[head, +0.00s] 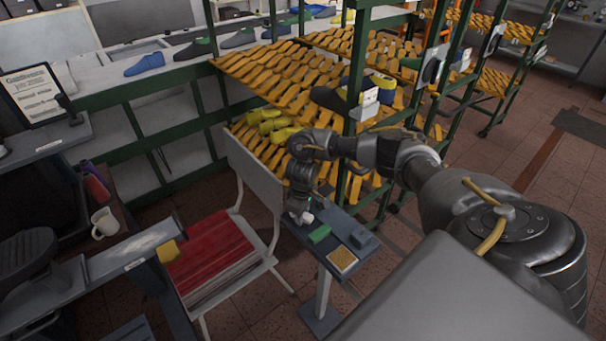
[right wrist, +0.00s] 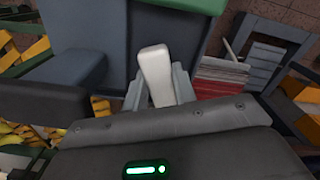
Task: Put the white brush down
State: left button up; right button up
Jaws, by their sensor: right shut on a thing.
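In the right wrist view the brush's pale, blunt body sticks out between the two grey fingers. In the head view only a small white bit of the brush (head: 307,218) shows under the gripper. Whether the brush touches the tabletop cannot be told. My left gripper is not in view.
On the small table are a green block (head: 319,234) close to the gripper, a blue-grey block (head: 360,238) and a yellowish pad (head: 342,260). A chair with a red stack (head: 210,253) stands to the left. Racks with yellow lasts (head: 290,75) stand behind.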

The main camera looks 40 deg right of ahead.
jog(key=o, duration=0.9)
jog(key=shift+s+a+f, duration=0.15)
jog(key=shift+s+f, duration=0.1)
jog(key=shift+f, duration=0.05)
jog(key=r+p, duration=0.1)
jog(key=r, duration=0.5)
jog(key=r+p, duration=0.1)
jog(key=r, duration=0.5)
jog(key=shift+w+r, duration=0.2)
jog(key=shift+r, duration=0.2)
